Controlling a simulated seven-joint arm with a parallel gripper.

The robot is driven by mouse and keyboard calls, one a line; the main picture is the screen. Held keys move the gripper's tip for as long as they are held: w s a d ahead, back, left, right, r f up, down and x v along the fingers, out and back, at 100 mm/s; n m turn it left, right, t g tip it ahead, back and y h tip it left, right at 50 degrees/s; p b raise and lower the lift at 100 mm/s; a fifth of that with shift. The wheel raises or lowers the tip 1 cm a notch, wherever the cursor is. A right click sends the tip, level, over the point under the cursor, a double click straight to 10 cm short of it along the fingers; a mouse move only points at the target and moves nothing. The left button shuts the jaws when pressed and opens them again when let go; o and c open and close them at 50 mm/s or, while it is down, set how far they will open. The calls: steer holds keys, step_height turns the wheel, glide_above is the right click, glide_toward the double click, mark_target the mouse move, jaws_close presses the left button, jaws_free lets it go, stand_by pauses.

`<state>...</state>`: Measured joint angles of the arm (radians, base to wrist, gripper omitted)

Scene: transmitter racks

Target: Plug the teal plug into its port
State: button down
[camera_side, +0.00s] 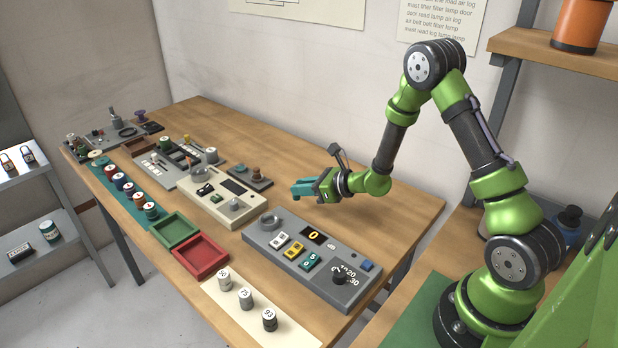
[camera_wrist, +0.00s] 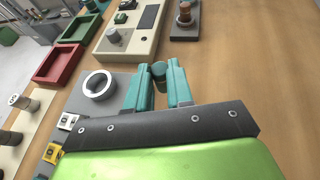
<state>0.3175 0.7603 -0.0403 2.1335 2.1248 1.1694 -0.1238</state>
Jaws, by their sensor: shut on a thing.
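My gripper (camera_wrist: 159,88) has teal fingers and is shut on a small dark teal, round-ended piece, which I take as the teal plug (camera_wrist: 159,70). The plug sits between the fingertips in the wrist view. In the side view my gripper (camera_side: 305,189) is held above the table, to the right of the cream panel (camera_side: 213,205) and behind the grey panel (camera_side: 290,262). The plug cannot be made out there against the teal fingers. I cannot tell which opening is its port.
The grey panel carries a ring (camera_side: 270,221), coloured switches and a black knob (camera_side: 340,278). A green tray (camera_side: 174,231) and red tray (camera_side: 201,257) lie left of it. A small brown-knobbed block (camera_side: 249,178) stands behind the cream panel. The table's right side is bare.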

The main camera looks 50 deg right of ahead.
steer(key=s, duration=0.4)
steer(key=s+a, duration=0.1)
steer(key=s, duration=0.1)
steer(key=shift+s+r, duration=0.25)
steer(key=shift+r, duration=0.1)
step_height(320, 180, up, 12)
steer(key=w+d, duration=0.2)
steer(key=w, duration=3)
step_height(320, 180, down, 11)
steer(key=shift+d+r, duration=0.1)
steer(key=shift+r, duration=0.1)
steer(key=shift+f, duration=2.3)
steer(key=shift+f, duration=0.1)
